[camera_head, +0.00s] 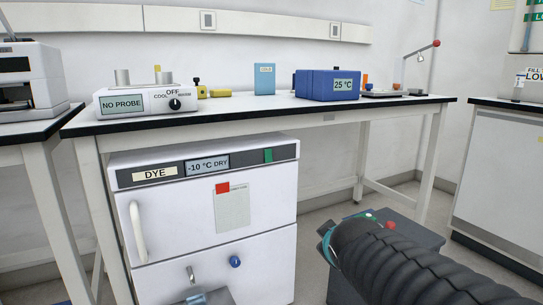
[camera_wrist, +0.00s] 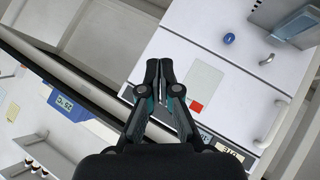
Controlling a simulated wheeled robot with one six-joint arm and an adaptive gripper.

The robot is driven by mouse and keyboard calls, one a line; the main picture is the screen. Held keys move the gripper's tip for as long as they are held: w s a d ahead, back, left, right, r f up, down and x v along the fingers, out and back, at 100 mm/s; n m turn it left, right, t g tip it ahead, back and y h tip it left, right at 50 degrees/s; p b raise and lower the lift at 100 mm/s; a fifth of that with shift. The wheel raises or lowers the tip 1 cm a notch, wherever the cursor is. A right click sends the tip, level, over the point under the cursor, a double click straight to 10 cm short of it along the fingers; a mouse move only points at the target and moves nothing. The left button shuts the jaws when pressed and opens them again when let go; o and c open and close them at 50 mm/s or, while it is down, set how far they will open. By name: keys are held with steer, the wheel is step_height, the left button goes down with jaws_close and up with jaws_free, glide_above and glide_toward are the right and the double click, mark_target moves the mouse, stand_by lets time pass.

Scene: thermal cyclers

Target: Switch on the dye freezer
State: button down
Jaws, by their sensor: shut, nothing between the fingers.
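In the wrist view the freezer front (camera_wrist: 250,75) appears turned around. My gripper (camera_wrist: 159,64) is shut and empty, its fingertips in front of the freezer near the panel. I cannot make out the green switch there. My fingers do not show clearly in the head view.
The bench (camera_head: 290,117) above holds a "NO PROBE" unit (camera_head: 145,102) and a blue "25 °C" block (camera_head: 327,85). A paper sheet (camera_head: 232,212) with a red tag (camera_head: 222,188) is on the door. A blue knob (camera_head: 235,262) sits lower. A bench leg (camera_head: 362,160) stands right of the freezer.

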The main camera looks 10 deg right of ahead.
mark_target(269, 161)
steer(key=w+a+r+n+t+y+p, duration=0.1)
steer(key=w+r+n+t+y+p, duration=0.1)
steer(key=w+n, duration=0.6)
steer(key=w+a+r+n+t+y+p, duration=0.1)
steer(key=w+r+n+t+y+p, duration=0.2)
steer(key=w, duration=1.1)
steer(key=shift+r+n+y, duration=1.3)
steer(key=shift+r+n, duration=0.3)
steer(key=shift+n, duration=1)
steer(key=p+x, duration=0.1)
steer(key=x, duration=1.3)
steer(key=shift+r+p, duration=0.1)
steer(key=shift+p, duration=0.25)
